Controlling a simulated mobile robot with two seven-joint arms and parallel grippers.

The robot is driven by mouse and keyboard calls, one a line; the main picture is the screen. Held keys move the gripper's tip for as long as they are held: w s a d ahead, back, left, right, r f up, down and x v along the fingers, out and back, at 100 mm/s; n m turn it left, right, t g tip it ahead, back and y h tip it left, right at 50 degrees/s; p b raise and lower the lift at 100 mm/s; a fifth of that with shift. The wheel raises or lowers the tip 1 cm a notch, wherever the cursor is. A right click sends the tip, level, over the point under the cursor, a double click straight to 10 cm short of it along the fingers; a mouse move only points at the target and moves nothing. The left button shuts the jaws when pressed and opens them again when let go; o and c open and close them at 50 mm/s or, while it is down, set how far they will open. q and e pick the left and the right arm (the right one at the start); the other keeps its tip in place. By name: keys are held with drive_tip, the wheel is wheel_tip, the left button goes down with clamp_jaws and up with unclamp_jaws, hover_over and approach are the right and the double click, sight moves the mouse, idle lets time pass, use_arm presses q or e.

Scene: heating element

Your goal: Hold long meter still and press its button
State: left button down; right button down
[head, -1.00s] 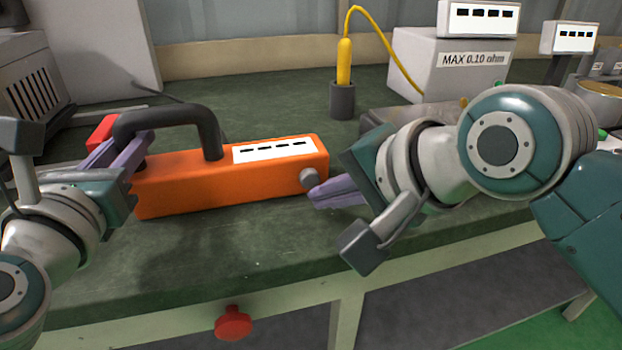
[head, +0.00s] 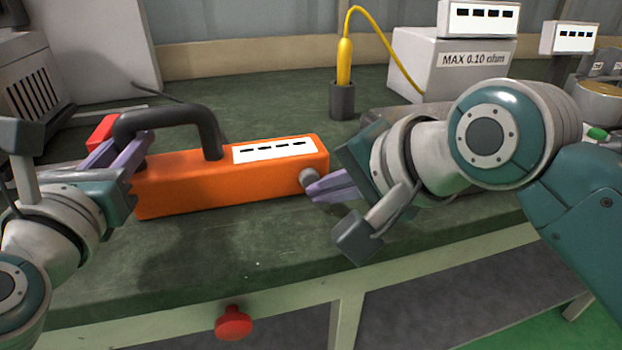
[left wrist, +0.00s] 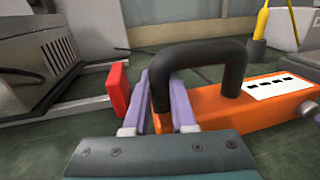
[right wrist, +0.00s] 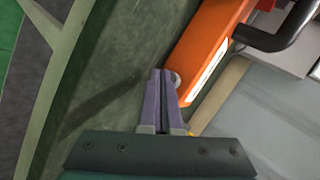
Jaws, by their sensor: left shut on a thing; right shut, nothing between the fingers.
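The long meter is an orange box (head: 240,185) with a black handle (head: 168,118) and a white display (head: 275,150) showing dashes. It lies on the green bench. Its grey round button (head: 309,179) is on its right end.
A red block (head: 103,131) stands behind my left gripper. A yellow probe (head: 344,62) stands in a dark holder (head: 342,100) at the back. A grey box labelled "MAX 0.10 ohm" (head: 430,65) is behind my right arm. A red knob (head: 233,323) is on the bench front.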

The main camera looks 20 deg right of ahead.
drive_tip(key=shift+w, duration=0.75)
idle(0.9)
idle(0.4)
drive_tip(key=shift+s, duration=1.15)
drive_tip(key=shift+s, duration=2.5)
use_arm(q)
drive_tip(key=c, duration=0.7)
unclamp_jaws()
drive_tip(key=shift+o, duration=0.2)
